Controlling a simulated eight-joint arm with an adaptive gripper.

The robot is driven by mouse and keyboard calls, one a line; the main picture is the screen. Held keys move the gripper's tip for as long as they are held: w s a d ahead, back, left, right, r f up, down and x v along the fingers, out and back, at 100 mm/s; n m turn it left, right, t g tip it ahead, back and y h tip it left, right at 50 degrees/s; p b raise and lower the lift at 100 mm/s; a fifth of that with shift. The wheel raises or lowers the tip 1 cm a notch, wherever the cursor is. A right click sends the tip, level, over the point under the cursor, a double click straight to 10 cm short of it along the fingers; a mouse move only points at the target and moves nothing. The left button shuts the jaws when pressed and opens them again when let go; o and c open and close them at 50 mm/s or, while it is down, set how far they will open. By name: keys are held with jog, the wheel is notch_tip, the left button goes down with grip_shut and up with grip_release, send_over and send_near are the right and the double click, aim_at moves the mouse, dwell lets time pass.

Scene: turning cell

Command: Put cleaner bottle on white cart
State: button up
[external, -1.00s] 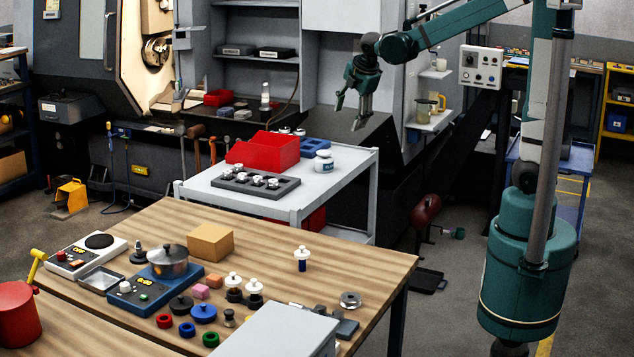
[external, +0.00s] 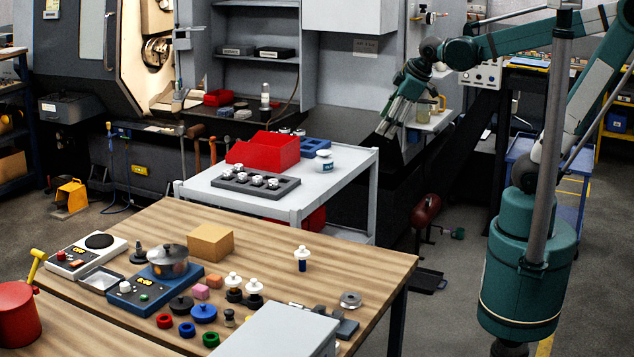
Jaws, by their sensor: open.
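The white cart (external: 330,185) stands in the middle, behind the wooden table. A small pale bottle (external: 265,95) stands upright on the dark ledge behind the cart; it is too small to tell whether it is the cleaner bottle. A round white jar with a dark label (external: 323,163) sits on the cart's right part. My gripper (external: 386,128) is open and empty, to the right of the cart and above its top, pointing down and left, well apart from the bottle and the jar.
On the cart are a red bin (external: 265,150), a blue tray (external: 316,147) and a grey holder (external: 255,182) with several white-topped parts. The wooden table (external: 355,262) in front is crowded on its left. The cart's right front top is clear.

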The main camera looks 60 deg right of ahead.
jog(key=s+a+f+m, duration=0.1)
jog(key=s+a+m, duration=0.1)
jog(key=s, duration=0.2)
jog(key=s+a+f+m+t+y, duration=0.1)
jog(key=s+a+f+m, duration=0.1)
jog(key=s, duration=0.3)
jog(key=shift+s+m, duration=0.25)
jog(key=shift+m, duration=0.45)
